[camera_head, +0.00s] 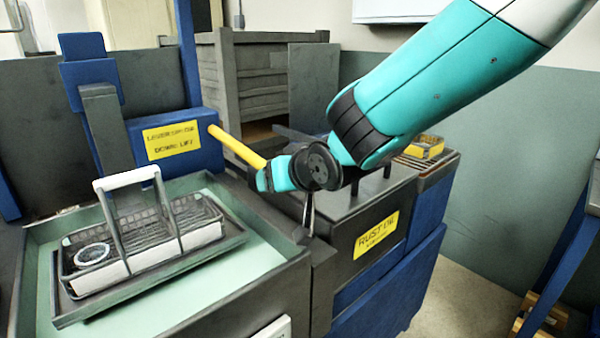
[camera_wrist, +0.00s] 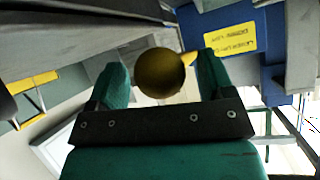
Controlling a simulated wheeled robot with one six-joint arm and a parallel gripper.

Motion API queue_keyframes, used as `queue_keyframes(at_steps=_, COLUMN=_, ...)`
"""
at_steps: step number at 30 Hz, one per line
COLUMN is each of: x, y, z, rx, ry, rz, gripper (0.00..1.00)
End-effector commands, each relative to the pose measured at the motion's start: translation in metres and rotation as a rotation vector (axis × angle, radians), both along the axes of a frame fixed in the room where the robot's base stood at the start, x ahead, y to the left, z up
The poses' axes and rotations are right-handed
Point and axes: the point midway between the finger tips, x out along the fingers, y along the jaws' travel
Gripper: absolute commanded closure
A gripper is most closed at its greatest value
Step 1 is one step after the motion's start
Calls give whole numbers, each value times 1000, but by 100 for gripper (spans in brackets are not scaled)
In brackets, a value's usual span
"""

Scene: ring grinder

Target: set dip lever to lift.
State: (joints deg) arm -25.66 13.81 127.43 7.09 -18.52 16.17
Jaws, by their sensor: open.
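The dip lever (camera_head: 238,147) is a yellow rod that sticks out from a blue housing (camera_head: 200,150) with a yellow label (camera_head: 171,139). It slopes down to the right, toward my gripper (camera_head: 265,177). In the wrist view the lever's round end (camera_wrist: 160,72) appears between the two teal fingers of my gripper (camera_wrist: 160,80), with gaps on both sides. My gripper is open. Whether a finger touches the lever cannot be told. The label also shows in the wrist view (camera_wrist: 230,40).
A wire basket (camera_head: 150,240) with a tall handle and a ring (camera_head: 94,254) inside stands on a tray in the pale green tank (camera_head: 240,275) at left. A dark bin with a yellow label (camera_head: 376,233) stands below my arm. Open floor lies at right.

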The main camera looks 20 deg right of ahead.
Motion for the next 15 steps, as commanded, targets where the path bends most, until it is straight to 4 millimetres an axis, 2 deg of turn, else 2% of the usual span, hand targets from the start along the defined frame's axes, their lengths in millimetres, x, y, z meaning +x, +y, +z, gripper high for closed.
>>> queue_keyframes(at_steps=5, x=-26, y=-8, z=19, rx=2, ry=-4, rz=1, gripper=25)
queue_keyframes(at_steps=15, x=-94, y=-29, z=64, rx=2, ry=-4, rz=3, gripper=25)
